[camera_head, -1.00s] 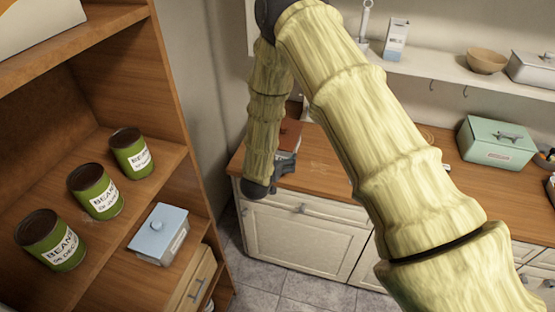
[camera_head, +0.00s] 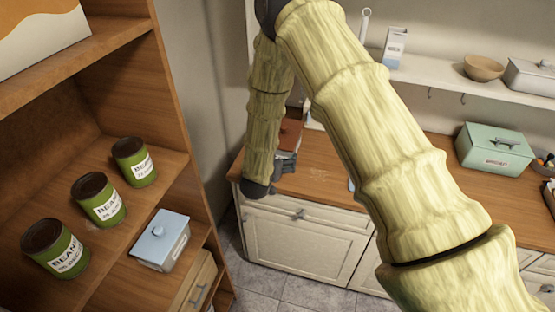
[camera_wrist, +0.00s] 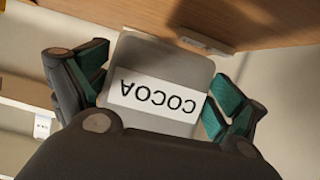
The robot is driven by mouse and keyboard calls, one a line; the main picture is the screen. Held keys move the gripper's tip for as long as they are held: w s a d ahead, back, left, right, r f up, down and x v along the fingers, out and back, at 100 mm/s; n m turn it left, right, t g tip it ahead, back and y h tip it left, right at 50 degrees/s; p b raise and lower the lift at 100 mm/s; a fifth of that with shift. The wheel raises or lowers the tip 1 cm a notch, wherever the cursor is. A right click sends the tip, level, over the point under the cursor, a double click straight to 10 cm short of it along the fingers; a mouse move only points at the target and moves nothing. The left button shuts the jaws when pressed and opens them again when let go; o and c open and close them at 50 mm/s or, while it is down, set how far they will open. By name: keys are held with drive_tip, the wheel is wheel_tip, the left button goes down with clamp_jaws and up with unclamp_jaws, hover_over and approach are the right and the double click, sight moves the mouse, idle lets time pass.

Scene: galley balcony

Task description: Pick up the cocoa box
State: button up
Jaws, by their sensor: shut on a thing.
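The cocoa box (camera_wrist: 165,62) is a pale grey box with a white label reading COCOA, upside down in the wrist view. It sits between the two teal-padded fingers of my gripper (camera_wrist: 157,84), which is shut on it from both sides. My dark palm hides the near part of the box. In the head view the end of my arm is over the left end of the wooden counter (camera_head: 325,182); I cannot clearly make out the cocoa box there.
A wooden shelf unit (camera_head: 178,118) at the left holds several green bean cans (camera_head: 98,200) and a light blue lidded box (camera_head: 160,240). A reddish-brown object (camera_head: 290,134) is close behind my wrist. A green bread box (camera_head: 494,147) stands on the counter at right.

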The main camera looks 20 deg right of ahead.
drive_tip(key=shift+r+p, duration=1)
drive_tip(key=shift+r, duration=1.05)
